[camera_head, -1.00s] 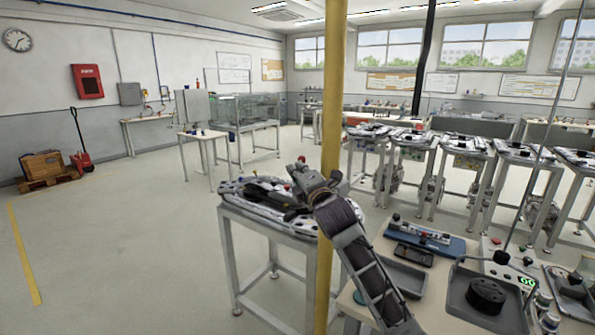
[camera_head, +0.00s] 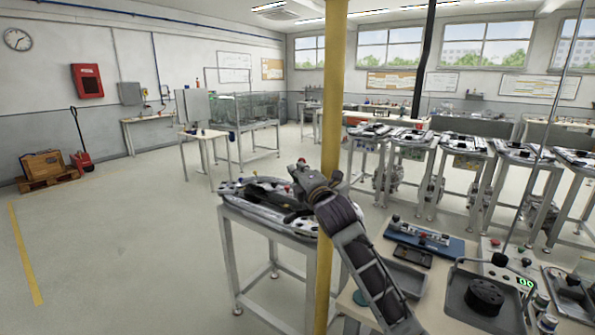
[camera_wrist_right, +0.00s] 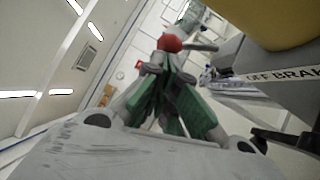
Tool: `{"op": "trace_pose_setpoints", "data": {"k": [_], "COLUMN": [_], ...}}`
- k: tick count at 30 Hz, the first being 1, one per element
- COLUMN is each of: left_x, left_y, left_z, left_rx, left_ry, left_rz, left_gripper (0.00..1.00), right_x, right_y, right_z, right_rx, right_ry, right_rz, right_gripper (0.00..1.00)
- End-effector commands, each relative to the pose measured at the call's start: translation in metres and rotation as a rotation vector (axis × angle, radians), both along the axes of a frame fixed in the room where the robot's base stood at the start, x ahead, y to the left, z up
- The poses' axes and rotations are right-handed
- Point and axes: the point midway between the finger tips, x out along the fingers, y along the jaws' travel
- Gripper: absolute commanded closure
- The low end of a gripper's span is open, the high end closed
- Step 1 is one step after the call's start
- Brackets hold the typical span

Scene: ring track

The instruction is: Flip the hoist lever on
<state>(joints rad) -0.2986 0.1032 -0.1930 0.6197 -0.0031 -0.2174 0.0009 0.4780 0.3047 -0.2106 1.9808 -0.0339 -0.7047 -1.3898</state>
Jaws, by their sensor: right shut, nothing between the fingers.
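A red ball knob (camera_wrist_right: 170,43) shows in the right wrist view just beyond my right gripper's fingertips; I cannot tell whether they touch. It appears to be the hoist lever's knob, but its shaft is mostly hidden. My right gripper (camera_wrist_right: 167,72) is shut and empty, with dark green fingers. In the head view the right arm comes in from the lower right, and the gripper (camera_head: 296,185) is over the near table's console (camera_head: 235,204). A small red knob (camera_head: 288,188) shows beside it. My left gripper is not in view.
A yellow post (camera_head: 332,110) stands upright close to my right wrist. A bench (camera_head: 350,303) with trays and a blue fixture (camera_head: 425,240) lies at lower right. A label reading "OFF BRAK" (camera_wrist_right: 285,75) shows in the wrist view.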

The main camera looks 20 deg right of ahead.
Motion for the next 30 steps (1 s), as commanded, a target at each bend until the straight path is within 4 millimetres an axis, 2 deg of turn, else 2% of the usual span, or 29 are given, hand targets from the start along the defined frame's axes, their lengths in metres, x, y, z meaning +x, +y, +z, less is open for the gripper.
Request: {"op": "trace_pose_setpoints", "data": {"k": [15, 30], "left_x": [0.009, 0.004], "left_y": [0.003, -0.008], "left_z": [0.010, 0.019], "left_rx": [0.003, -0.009], "left_ry": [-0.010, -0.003], "left_rz": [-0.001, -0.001], "left_gripper": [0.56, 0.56], "right_x": [0.001, 0.003], "right_y": [-0.001, -0.003], "right_z": [0.003, 0.006], "right_rx": [0.028, 0.065], "right_ry": [0.024, 0.050], "right_rz": [0.000, 0.001], "right_gripper": [1.00, 1.00]}}
